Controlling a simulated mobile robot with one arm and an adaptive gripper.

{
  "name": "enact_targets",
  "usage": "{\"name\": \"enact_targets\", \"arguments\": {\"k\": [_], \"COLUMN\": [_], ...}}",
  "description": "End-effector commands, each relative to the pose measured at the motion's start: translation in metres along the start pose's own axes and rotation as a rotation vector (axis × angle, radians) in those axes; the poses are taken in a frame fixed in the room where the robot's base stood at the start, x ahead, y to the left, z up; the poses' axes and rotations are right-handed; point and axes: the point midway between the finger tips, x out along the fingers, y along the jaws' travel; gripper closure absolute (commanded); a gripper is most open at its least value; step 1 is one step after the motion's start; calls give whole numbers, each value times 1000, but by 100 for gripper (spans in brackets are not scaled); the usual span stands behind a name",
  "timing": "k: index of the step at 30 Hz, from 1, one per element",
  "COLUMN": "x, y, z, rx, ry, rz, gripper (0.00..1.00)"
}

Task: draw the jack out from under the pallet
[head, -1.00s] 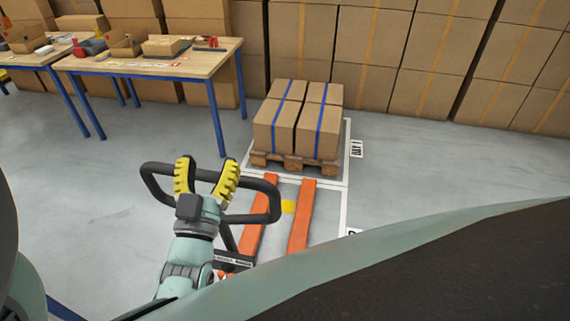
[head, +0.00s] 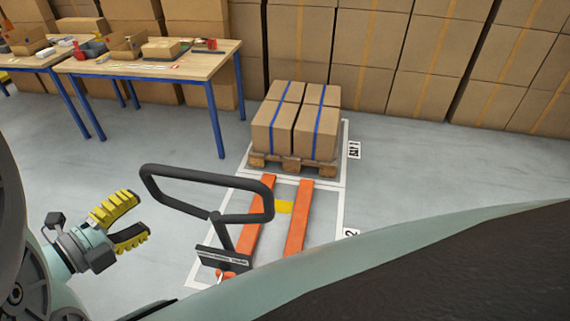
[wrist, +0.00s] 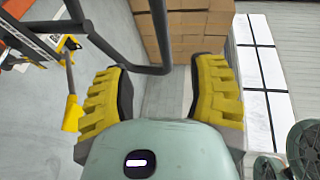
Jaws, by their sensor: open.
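The pallet jack has two orange forks (head: 297,220) and a black loop handle (head: 209,217) that stands up toward me. The far ends of the forks show just in front of the wooden pallet (head: 290,168); I cannot tell exactly how wide the gap is. The pallet bears several brown boxes (head: 296,122) with blue straps. My gripper (head: 142,216) is open and empty, to the left of the handle and apart from it. In the wrist view the yellow-padded fingers (wrist: 163,95) are spread, with the dark handle bar (wrist: 150,69) beyond them and nothing between the pads.
White lines mark bays on the floor around the pallet and jack. A wooden table (head: 160,61) with blue legs stands at the back left, holding small items. Stacked cartons (head: 370,50) line the back. In the wrist view, white strapped boxes (wrist: 262,75) stand at the right.

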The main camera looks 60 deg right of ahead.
Motion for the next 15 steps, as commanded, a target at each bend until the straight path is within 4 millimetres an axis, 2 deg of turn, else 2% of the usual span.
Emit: {"name": "enact_targets", "arguments": {"k": [15], "x": [83], "y": [-4], "z": [-5], "rx": [-2], "ry": [17], "rz": [-6], "gripper": [43]}}
